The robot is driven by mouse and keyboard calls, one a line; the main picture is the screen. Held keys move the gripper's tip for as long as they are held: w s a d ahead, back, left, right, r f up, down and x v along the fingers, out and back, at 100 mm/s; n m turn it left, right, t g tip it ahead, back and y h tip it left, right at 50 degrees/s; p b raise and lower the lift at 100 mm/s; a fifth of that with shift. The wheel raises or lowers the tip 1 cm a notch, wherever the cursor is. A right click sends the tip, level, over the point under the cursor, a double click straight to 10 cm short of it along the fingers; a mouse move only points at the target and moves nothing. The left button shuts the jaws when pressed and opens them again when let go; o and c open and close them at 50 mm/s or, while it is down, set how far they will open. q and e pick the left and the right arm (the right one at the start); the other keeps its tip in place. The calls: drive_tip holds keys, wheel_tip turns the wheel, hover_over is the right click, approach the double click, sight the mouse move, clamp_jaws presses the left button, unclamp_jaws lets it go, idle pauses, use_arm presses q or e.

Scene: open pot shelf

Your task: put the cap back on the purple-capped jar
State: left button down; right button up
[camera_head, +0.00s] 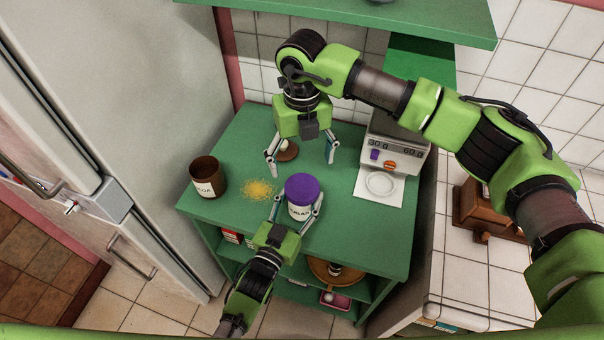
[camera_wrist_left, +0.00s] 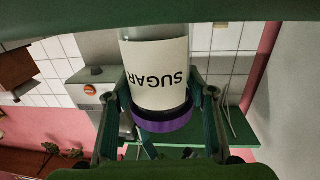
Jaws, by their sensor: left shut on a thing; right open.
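The white-labelled SUGAR jar (camera_head: 299,212) stands on the green shelf top (camera_head: 345,235) with the purple cap (camera_head: 302,185) over its mouth. My left gripper (camera_head: 297,206) is shut around the jar from the front, one finger on each side, below the cap. The left wrist view shows the jar (camera_wrist_left: 158,68) upside down between the fingers, with the purple cap (camera_wrist_left: 166,121) against its end. I cannot tell whether the cap is fully seated. My right gripper (camera_head: 301,157) is open and empty, pointing down behind the jar, apart from the cap.
An open brown COCOA jar (camera_head: 207,178) and spilled yellow powder (camera_head: 258,189) are at left. A brown lid with a pale knob (camera_head: 287,152) lies near my right gripper's left finger. A scale (camera_head: 397,152) stands at right. The front right of the top is clear.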

drive_tip(key=shift+r, duration=1.6)
use_arm(q)
drive_tip(key=c, duration=0.9)
unclamp_jaws()
drive_tip(key=shift+o, duration=0.2)
drive_tip(key=shift+s, duration=0.1)
drive_tip(key=v, duration=1.2)
